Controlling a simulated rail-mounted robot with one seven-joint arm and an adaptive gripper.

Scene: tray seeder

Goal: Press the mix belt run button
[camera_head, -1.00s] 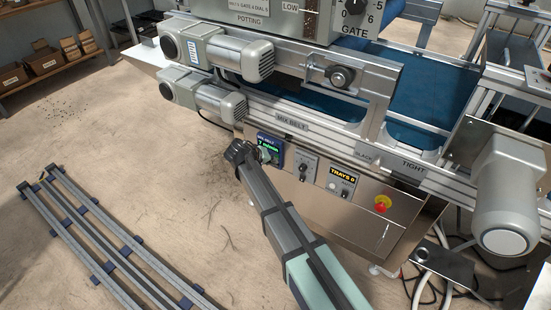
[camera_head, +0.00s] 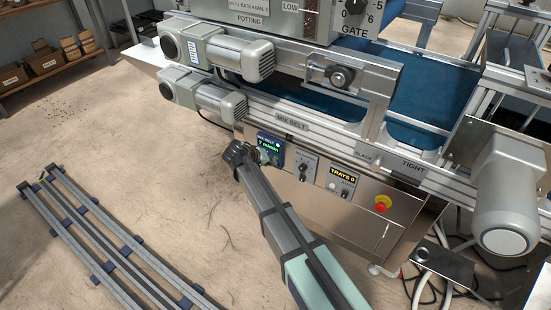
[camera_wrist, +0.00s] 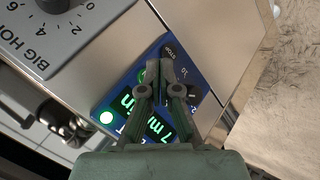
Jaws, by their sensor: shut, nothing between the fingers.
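The mix belt panel is a small blue control box (camera_head: 275,139) on the machine's front, with a green display reading 7 m/min. In the wrist view the blue panel (camera_wrist: 107,101) shows a green button (camera_wrist: 141,75), partly hidden by my fingers, which I take for the run button. A bright pale green lamp (camera_wrist: 106,117) is lit beside the display. My gripper (camera_wrist: 160,60) is shut and empty, its fingertips over the panel beside the green button. In the head view my gripper (camera_head: 263,158) is at the panel's lower left. I cannot tell whether the fingertips touch it.
Right of the panel are a grey dial plate (camera_head: 304,168), a trays counter (camera_head: 342,180) and a red stop button (camera_head: 382,203). The dial plate also shows in the wrist view (camera_wrist: 75,35). Metal rails (camera_head: 95,235) lie on the floor at left. Motors (camera_head: 210,98) jut out above.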

